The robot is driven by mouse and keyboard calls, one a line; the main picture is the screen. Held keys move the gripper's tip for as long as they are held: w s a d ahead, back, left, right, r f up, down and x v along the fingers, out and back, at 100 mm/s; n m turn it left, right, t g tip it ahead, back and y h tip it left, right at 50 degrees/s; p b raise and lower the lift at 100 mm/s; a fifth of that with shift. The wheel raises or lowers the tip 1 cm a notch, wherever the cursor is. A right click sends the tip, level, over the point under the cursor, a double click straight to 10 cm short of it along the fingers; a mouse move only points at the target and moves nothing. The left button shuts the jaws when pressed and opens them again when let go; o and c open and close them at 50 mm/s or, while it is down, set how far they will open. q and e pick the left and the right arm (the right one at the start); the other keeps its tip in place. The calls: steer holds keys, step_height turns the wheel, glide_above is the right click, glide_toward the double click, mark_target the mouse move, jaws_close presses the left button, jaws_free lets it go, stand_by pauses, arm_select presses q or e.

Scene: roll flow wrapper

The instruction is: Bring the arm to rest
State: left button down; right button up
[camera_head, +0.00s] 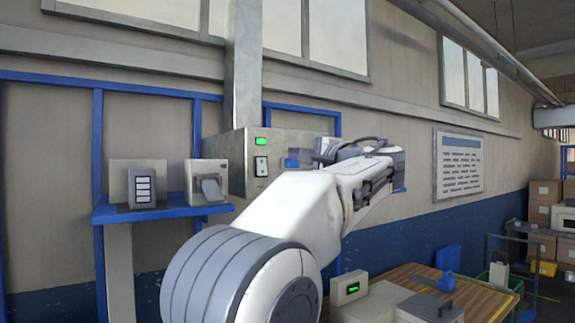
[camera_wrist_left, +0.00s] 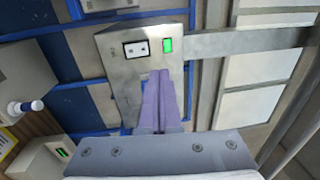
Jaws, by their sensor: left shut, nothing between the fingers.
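My left arm rises from the bottom of the head view and reaches toward a grey metal control box on the wall. My left gripper (camera_head: 300,158) is at the far end of the arm, just right of the box's front in the picture. In the left wrist view its two purple-grey fingers (camera_wrist_left: 161,100) lie together, shut with nothing between them, in front of the control box (camera_wrist_left: 122,60). Whether the fingertips touch the box cannot be told. The box (camera_head: 238,150) has a lit green indicator (camera_head: 261,142) and a small switch plate (camera_head: 261,166). My right gripper is not in view.
A blue shelf (camera_head: 165,212) left of the box holds a keypad (camera_head: 142,188) and a printer-like device (camera_head: 206,183). A wooden table (camera_head: 425,290) with machine parts stands lower right. Cardboard boxes (camera_head: 543,200) are stacked at far right.

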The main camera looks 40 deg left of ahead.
arm_select(q)
steer(key=shift+s+d, duration=0.1)
steer(key=shift+d, duration=0.05)
stand_by(0.4)
steer(key=s+d+f+m+h, duration=0.1)
steer(key=d+f+h, duration=0.4)
steer(key=f, duration=0.4)
steer(key=s+d+f+m+h+b, duration=0.1)
steer(key=d+f+m+h, duration=0.1)
steer(key=d+f, duration=0.6)
steer(key=d+f+m+h, duration=0.1)
steer(key=d+f+h, duration=0.3)
steer(key=f, duration=0.7)
steer(key=s+d+f+g+h, duration=0.2)
steer(key=s+d+f, duration=0.3)
steer(key=s+f, duration=0.3)
steer(key=s+d+f+g+h+b, duration=0.1)
steer(key=s+d+f+g+h, duration=0.1)
steer(key=s+f, duration=0.6)
steer(key=s+d+f+n+g+h, duration=0.1)
steer(key=s+d+f+g+h, duration=0.2)
steer(key=s+d+f, duration=0.4)
steer(key=s+h, duration=0.1)
steer(key=s, duration=0.4)
steer(key=shift+s+d+f+b, duration=0.3)
steer(key=shift+s+f+b, duration=0.1)
